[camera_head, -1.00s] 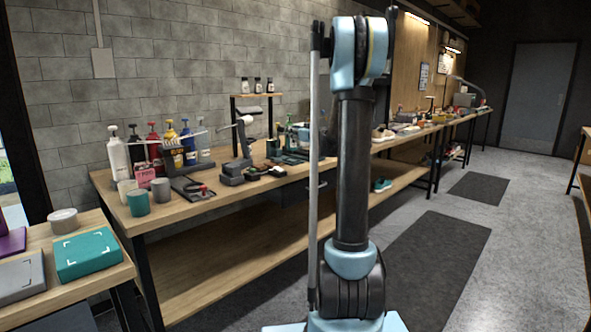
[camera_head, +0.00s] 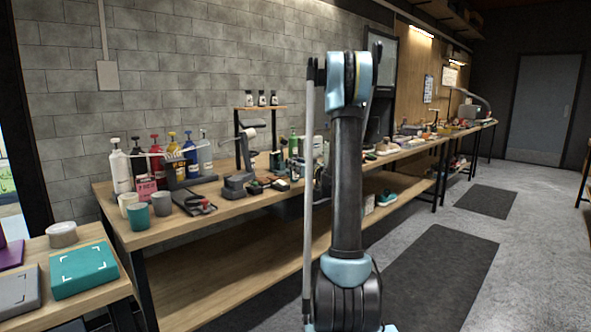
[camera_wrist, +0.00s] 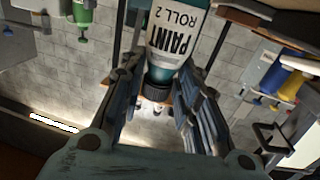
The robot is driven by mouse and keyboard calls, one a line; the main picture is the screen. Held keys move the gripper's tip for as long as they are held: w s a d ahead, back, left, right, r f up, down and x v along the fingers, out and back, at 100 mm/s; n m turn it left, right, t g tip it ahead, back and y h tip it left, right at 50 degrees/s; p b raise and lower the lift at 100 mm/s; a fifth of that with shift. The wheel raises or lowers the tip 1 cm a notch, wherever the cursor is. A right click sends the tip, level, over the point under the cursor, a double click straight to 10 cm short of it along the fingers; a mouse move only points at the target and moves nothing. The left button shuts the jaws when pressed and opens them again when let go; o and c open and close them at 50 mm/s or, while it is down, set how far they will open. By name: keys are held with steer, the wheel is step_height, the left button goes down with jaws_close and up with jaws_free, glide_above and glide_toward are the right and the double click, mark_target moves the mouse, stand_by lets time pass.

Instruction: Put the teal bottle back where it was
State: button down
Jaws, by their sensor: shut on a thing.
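The teal bottle (camera_wrist: 160,73) shows in the wrist view at top centre, with a white label reading "PAINT ROLL 2" upside down in the picture and a black cap pointing toward the lower edge. My gripper (camera_wrist: 157,88) is shut on it, with a dark linked finger on each side. The bottle's far end is cut off by the top of the wrist view. In the head view my arm stands right of centre, and I cannot make out the gripper there.
A long wooden workbench (camera_head: 237,208) runs along the brick wall. It holds several pump bottles, grey and teal cups (camera_head: 138,216) and tools. A nearer table at left carries a teal box (camera_head: 84,269). Dark mats (camera_head: 432,270) lie on the open floor at right.

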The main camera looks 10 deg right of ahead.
steer(key=shift+f, duration=0.3)
steer(key=c, duration=1.2)
jaws_free()
